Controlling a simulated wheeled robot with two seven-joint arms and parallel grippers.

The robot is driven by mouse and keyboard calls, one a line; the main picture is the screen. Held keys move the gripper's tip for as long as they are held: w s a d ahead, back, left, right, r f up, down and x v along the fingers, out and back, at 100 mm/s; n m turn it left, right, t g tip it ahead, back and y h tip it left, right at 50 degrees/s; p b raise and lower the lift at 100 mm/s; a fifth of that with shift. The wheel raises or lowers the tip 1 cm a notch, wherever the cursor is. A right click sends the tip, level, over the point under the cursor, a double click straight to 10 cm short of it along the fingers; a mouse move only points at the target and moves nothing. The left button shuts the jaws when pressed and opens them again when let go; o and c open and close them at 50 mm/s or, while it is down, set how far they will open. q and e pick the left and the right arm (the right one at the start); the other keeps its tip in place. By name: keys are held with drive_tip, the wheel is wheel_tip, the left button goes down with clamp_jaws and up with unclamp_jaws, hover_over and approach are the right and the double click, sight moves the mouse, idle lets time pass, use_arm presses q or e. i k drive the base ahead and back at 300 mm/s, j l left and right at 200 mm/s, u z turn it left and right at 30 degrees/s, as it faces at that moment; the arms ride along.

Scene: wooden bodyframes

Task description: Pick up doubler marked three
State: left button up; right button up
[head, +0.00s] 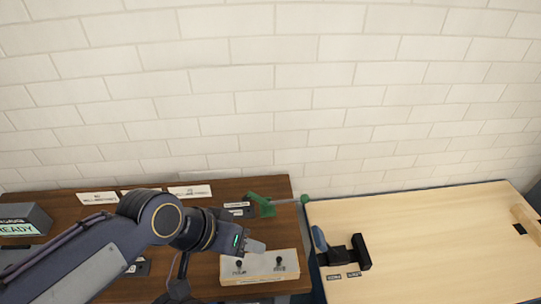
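No doubler with a readable three shows in the head view; the small labels are too blurred to read. My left arm comes in from the left over the dark brown table. Its gripper (257,247) is above the back edge of a pale block (262,270) with two black knobs and small dark markings. The fingers are small and seen from the side, so I cannot tell whether they are open or shut, or whether they touch the block. The arm hides part of the brown table. My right gripper is not in view.
The dark brown table (62,204) carries white label cards (190,191), a green tool (262,205) and a grey box reading READY (24,220). A pale wooden table (430,240) at right holds a black holder (345,254) and is mostly clear. A brick wall stands behind.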

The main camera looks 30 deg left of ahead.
sight(241, 211)
drive_tip(key=u, duration=1.35)
